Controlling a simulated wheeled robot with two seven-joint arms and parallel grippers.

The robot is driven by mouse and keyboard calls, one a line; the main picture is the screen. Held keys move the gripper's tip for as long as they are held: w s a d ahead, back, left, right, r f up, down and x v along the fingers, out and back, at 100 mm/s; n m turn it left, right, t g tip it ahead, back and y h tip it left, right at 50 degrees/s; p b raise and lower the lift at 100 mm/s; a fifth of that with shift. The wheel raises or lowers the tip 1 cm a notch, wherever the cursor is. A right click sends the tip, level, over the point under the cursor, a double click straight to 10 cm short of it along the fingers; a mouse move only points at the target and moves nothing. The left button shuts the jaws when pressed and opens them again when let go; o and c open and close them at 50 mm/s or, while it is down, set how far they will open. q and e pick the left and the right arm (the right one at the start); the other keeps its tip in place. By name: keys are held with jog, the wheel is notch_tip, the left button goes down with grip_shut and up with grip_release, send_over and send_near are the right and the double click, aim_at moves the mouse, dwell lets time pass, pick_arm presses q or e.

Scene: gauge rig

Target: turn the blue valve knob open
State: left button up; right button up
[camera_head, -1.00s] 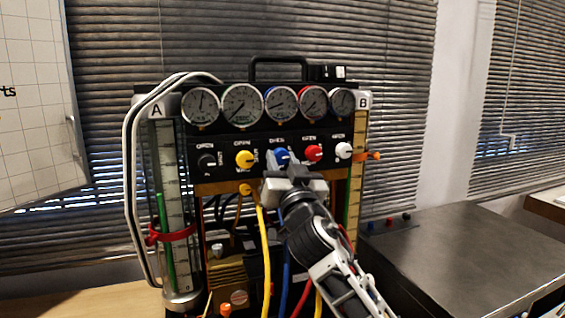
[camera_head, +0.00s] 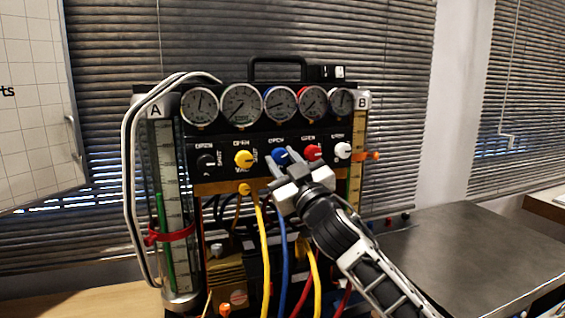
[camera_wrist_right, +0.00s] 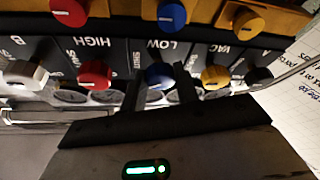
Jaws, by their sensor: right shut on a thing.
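The blue valve knob (camera_head: 280,155) is in the middle of the row of knobs on the black panel, below the gauges. It also shows in the wrist view (camera_wrist_right: 159,75). My right gripper (camera_head: 283,160) comes in from the lower right, with a finger on each side of the blue knob. In the wrist view its two dark fingers (camera_wrist_right: 161,82) reach up to the knob and are shut on it. The fingers partly cover the knob, and I cannot tell its pointer's exact angle. My left gripper is out of view.
The yellow knob (camera_head: 243,159) is left of the blue one and the red knob (camera_head: 313,153) is close on its right. Black and white knobs are at the row's ends. Coloured hoses hang below. A dark table (camera_head: 470,250) stands at the right.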

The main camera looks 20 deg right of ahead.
jog(key=n+y, duration=0.1)
jog(key=n, duration=0.2)
jog(key=n+g+y, duration=0.1)
jog(key=n, duration=0.2)
jog(key=n+g+y, duration=0.1)
jog(key=n, duration=0.1)
jog(key=shift+d+r+n, duration=0.15)
jog(key=shift+d+n, duration=0.1)
jog(key=shift+n, duration=0.15)
jog(key=n+g, duration=0.1)
jog(key=n, duration=0.2)
jog(key=n+g, duration=0.1)
jog(key=n, duration=0.1)
jog(key=shift+r+n+g+y, duration=0.1)
jog(key=shift+n+g+y, duration=0.2)
jog(key=shift+n+y, duration=0.1)
jog(key=o, duration=1)
jog(key=shift+c, duration=0.2)
jog(key=shift+s, duration=0.1)
